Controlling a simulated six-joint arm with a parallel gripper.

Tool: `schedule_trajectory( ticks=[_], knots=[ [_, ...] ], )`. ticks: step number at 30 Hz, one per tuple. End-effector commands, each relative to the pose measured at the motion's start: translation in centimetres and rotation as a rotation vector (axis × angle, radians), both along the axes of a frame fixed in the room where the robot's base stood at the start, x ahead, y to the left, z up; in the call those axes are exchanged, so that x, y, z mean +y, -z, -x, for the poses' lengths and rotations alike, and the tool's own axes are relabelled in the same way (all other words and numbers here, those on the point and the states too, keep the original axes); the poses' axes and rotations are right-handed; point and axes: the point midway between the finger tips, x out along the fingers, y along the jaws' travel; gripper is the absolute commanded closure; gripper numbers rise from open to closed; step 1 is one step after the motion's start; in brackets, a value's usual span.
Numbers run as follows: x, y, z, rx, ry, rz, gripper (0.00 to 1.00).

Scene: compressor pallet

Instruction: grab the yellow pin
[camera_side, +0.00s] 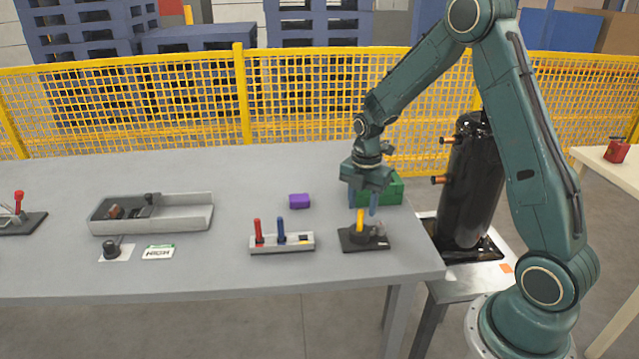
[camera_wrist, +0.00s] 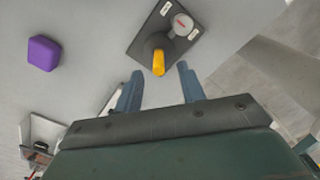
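The yellow pin (camera_side: 360,219) stands upright in a dark round holder on a black base plate (camera_side: 352,245) near the right end of the table. In the wrist view the yellow pin (camera_wrist: 158,62) shows just beyond the fingertips, roughly midway between them. My gripper (camera_side: 362,208) is above the pin, with its two blue fingers pointing down. The fingertips look close to the top of the pin; no contact is visible.
A grey rack (camera_side: 300,243) with a red pin (camera_side: 258,231) and a blue pin (camera_side: 281,230) stands left of the base. A purple block (camera_side: 299,201) lies behind it. A grey tray (camera_side: 180,222) sits further left.

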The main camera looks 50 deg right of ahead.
Motion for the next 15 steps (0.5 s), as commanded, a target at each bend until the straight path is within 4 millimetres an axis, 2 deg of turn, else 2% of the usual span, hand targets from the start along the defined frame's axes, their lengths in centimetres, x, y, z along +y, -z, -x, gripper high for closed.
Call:
schedule_trajectory(
  ticks=[9,15],
  knots=[
    [0.1,3.3,-0.2,0.002,0.0,-0.001,0.6],
    [0.1,4.7,-0.2,0.001,0.001,0.0,0.6]
  ],
)
